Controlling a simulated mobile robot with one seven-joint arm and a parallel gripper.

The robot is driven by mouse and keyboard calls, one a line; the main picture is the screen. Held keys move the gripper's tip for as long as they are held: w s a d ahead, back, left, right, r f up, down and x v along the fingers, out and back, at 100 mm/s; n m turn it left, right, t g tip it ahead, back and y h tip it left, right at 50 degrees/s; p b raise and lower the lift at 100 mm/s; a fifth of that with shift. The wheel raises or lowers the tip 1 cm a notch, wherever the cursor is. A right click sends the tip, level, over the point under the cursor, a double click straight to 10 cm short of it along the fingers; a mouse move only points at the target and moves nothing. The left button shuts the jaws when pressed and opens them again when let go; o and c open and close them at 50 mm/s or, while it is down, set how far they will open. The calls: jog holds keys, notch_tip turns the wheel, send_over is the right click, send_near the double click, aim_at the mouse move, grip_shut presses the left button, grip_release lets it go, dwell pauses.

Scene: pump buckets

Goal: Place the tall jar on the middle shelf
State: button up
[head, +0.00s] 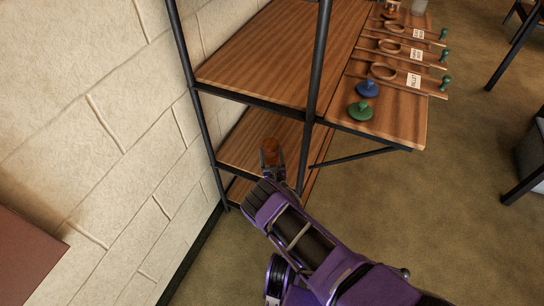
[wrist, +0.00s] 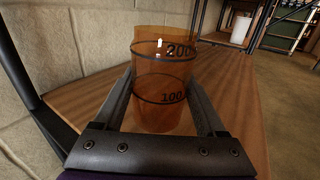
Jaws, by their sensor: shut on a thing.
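The tall jar (wrist: 160,75) is amber and see-through, with dark rings and the marks 100 and 200. It is upright between the two fingers of my gripper (wrist: 160,105), which is shut on it. In the head view the jar (head: 270,150) shows small at the end of my gripper (head: 271,164), over the middle shelf (head: 234,150). The wooden shelf board (wrist: 235,85) lies below and around the jar in the wrist view. I cannot tell whether the jar's base touches the board; the fingers and palm hide part of it.
The upper shelf (head: 275,60) is close above, with black posts (head: 316,90) at its front. A side board holds a blue knob (head: 367,88), a green knob (head: 360,110) and several labelled paddles. A stone wall (head: 90,110) stands left. The middle shelf's visible part is bare.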

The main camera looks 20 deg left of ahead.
aim_at(272, 163)
jog(key=shift+f+b, duration=0.45)
jog(key=shift+f, duration=1.2)
